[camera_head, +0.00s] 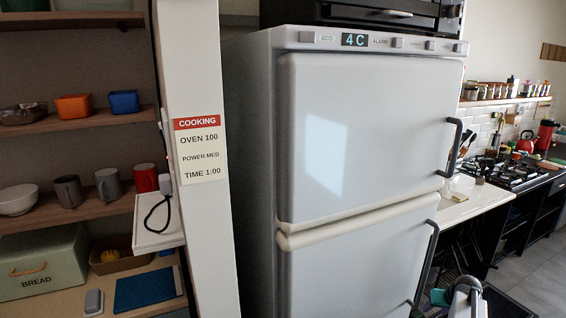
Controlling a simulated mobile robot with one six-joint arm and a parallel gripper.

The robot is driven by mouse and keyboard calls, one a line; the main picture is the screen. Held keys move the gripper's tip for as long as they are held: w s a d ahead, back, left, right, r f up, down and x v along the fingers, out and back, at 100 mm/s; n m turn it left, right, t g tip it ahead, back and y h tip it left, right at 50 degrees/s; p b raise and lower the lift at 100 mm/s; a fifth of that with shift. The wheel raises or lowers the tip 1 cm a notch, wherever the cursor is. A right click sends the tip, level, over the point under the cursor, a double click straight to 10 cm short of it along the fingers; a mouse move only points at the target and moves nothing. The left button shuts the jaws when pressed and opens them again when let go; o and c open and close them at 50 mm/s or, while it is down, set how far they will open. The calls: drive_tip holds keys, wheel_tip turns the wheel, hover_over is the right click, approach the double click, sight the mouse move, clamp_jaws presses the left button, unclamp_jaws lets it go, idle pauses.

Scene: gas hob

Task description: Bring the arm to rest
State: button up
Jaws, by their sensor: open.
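Part of my own arm (467,292) shows at the bottom right edge, grey and white with teal caps, low in front of the fridge's right side. I cannot make out my gripper's fingers there. The rest of the arm is below the picture. The gas hob (503,173) is at the far right, black with dark grates, set in a counter beyond the fridge.
A tall white fridge (365,140) with a "4 C" display fills the middle, its doors closed. A post with a cooking sign (199,148) stands left of it. Shelves (80,214) with mugs and bowls are at the left. Open floor (527,258) shows at the lower right.

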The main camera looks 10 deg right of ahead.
drive_tip(key=s+a+f+n+g+y, duration=0.1)
drive_tip(key=s+a+f+g, duration=0.15)
drive_tip(key=a+f, duration=0.65)
drive_tip(key=s+a+f+g+y, duration=0.1)
drive_tip(key=s+a+f, duration=0.3)
drive_tip(key=a, duration=0.9)
drive_tip(key=s+a+f+n+g+y, duration=0.1)
drive_tip(key=s+a+f+g, duration=0.15)
drive_tip(key=a+f, duration=0.65)
drive_tip(key=s+a+f+n+g, duration=0.1)
drive_tip(key=s+a+f+g, duration=0.1)
drive_tip(key=s+a, duration=0.8)
drive_tip(key=s+a+f+n+g+h, duration=0.1)
drive_tip(key=s+a+f+g, duration=0.1)
drive_tip(key=s+a, duration=0.8)
drive_tip(key=s+g, duration=0.1)
drive_tip(key=s, duration=0.4)
drive_tip(key=shift+h, duration=0.3)
drive_tip(key=shift+w+a+n, duration=0.1)
drive_tip(key=shift+n, duration=0.2)
drive_tip(key=shift+w, duration=0.1)
